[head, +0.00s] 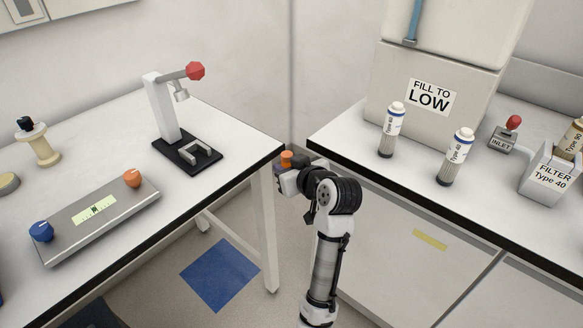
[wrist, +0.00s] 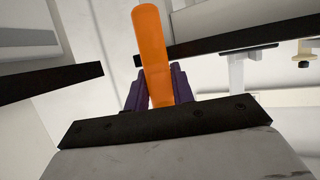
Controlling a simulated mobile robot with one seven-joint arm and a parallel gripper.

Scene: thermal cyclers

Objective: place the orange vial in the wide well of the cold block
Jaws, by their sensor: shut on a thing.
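The orange vial (wrist: 152,45) stands between the purple fingers of my gripper (wrist: 158,90) in the wrist view, its rounded end pointing up in the picture. My gripper is shut on it. In the head view, only the orange top of the vial (head: 287,155) shows above my gripper (head: 287,168), in the gap between the two tables. I cannot make out a cold block or a wide well for certain in either view.
A grey device with a display (head: 95,210), a blue knob and an orange knob lies on the left table. A lever stand (head: 165,110) is behind it. On the right counter are two white Type 40 cylinders (head: 392,130), a large container (head: 432,90) and a filter holder (head: 550,180).

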